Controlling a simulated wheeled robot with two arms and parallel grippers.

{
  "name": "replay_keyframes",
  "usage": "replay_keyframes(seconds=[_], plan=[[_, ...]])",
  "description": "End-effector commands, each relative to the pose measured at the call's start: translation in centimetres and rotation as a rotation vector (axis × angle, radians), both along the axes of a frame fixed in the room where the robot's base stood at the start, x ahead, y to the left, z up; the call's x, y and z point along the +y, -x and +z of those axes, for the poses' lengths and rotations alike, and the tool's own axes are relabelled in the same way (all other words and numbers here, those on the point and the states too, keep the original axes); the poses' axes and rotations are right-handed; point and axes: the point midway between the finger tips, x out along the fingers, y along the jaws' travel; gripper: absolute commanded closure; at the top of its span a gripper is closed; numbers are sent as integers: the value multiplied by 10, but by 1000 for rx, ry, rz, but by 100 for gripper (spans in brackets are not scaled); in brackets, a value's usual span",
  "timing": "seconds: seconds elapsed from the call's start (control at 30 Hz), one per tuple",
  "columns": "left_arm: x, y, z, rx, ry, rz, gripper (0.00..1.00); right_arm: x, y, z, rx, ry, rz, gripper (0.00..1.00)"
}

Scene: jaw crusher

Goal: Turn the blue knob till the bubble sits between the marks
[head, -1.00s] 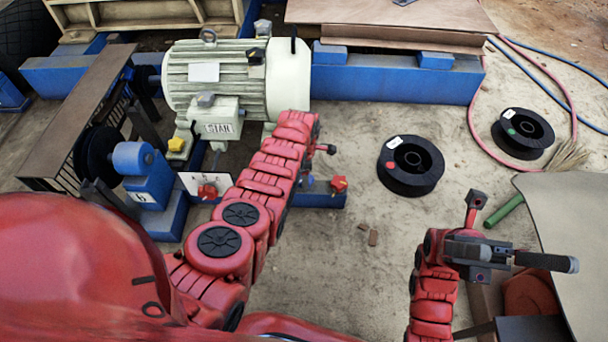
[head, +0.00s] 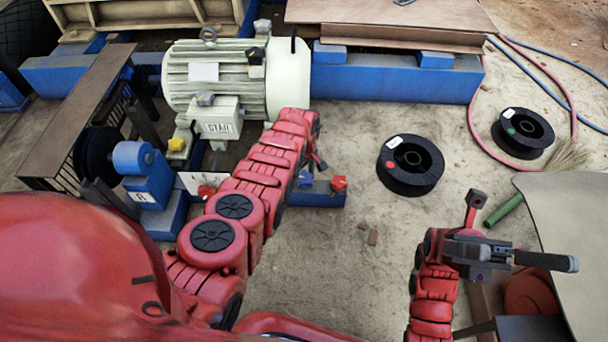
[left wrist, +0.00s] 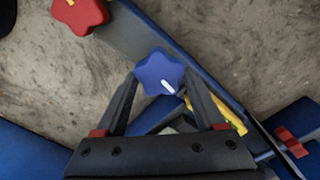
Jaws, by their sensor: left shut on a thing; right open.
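The blue knob (left wrist: 158,74), star-shaped with a white mark on its face, sits between the fingertips of my left gripper (left wrist: 160,80) in the left wrist view. The gripper is shut on it. In the head view the blue knob (head: 306,180) shows just below the end of my left arm, which hides most of the left gripper. A yellow part (left wrist: 231,115) lies behind the right finger in the wrist view, partly covered. I cannot make out the bubble or its marks. My right gripper (head: 512,256) is open at the right, far from the knob.
A red knob (head: 338,184) stands right of the blue one on the blue beam (head: 322,200); another red knob (head: 206,191) is to the left. The pale motor (head: 225,80) stands behind. Black spools (head: 411,180) lie on open sandy ground to the right.

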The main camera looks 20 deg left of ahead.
Motion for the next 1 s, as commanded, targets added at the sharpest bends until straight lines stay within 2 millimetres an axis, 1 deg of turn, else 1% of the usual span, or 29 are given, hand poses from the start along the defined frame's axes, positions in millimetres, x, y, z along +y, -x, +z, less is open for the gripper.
replay_keyframes(seconds=[0.2, 0.4, 0.97, 1.0], plan=[[-1, 0, 0, 0, 1, -121, 84, -1, 1, 1, -9, -5, 3, 1], [-1, 0, 0, 1, 2, -185, 84, -1, 2, 2, -15, -8, 5, 1], [-1, 0, 0, 2, 1, -209, 84, -1, 3, 2, -17, -10, 6, 1], [-1, 0, 0, 2, 1, -209, 22, -1, 3, 2, -17, -10, 6, 1]])
